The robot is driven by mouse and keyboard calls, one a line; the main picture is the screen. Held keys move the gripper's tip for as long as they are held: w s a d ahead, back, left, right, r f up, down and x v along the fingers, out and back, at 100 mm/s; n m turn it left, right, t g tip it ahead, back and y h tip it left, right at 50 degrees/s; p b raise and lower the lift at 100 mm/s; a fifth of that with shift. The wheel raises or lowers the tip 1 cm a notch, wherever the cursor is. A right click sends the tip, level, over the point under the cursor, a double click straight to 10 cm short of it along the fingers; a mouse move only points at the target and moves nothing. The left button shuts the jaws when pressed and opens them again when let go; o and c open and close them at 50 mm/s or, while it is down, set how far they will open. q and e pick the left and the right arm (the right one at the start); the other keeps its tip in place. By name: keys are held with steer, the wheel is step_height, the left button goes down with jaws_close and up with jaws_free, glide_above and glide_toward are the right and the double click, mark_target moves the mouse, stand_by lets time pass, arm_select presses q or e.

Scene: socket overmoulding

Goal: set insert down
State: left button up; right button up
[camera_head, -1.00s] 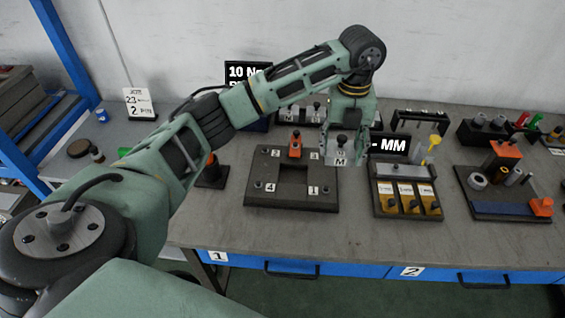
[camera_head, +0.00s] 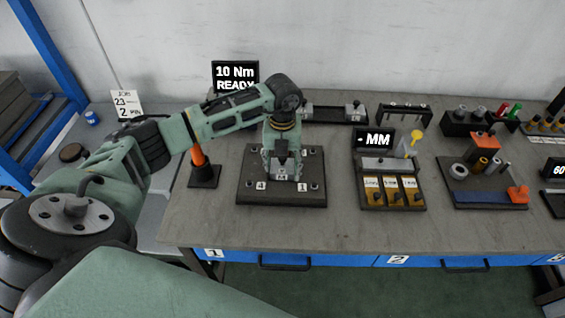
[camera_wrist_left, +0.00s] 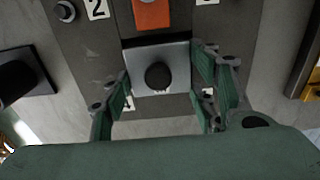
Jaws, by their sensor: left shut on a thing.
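The insert (camera_head: 282,173) is a grey metal block marked M with a black knob on top. It also shows in the left wrist view (camera_wrist_left: 145,82). My left gripper (camera_head: 281,163) points down and is shut on the insert, with a finger on either side. It holds the insert over the middle of the dark fixture plate (camera_head: 250,168), where the square recess is. I cannot tell whether the insert touches the recess floor. In the left wrist view an orange clamp (camera_wrist_left: 152,13) lies just beyond the insert. My right gripper is not in view.
An orange tool (camera_head: 198,157) on a black stand is left of the plate. A tray with yellow bins (camera_head: 392,195) and the MM display (camera_head: 378,139) are to the right. The 10 Nm READY display (camera_head: 235,76) stands behind. Bare bench lies between plate and bins.

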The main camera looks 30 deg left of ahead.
mark_target(282, 168)
arm_select(q)
steer(key=shift+f, duration=0.35)
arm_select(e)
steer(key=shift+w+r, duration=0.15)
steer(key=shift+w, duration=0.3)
arm_select(q)
steer(key=o, duration=1.7)
steer(key=shift+f, duration=0.15)
steer(key=shift+o, duration=0.2)
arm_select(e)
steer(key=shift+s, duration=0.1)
arm_select(q)
steer(key=shift+r, duration=0.65)
step_height(282, 168, up, 11)
steer(key=b, duration=0.3)
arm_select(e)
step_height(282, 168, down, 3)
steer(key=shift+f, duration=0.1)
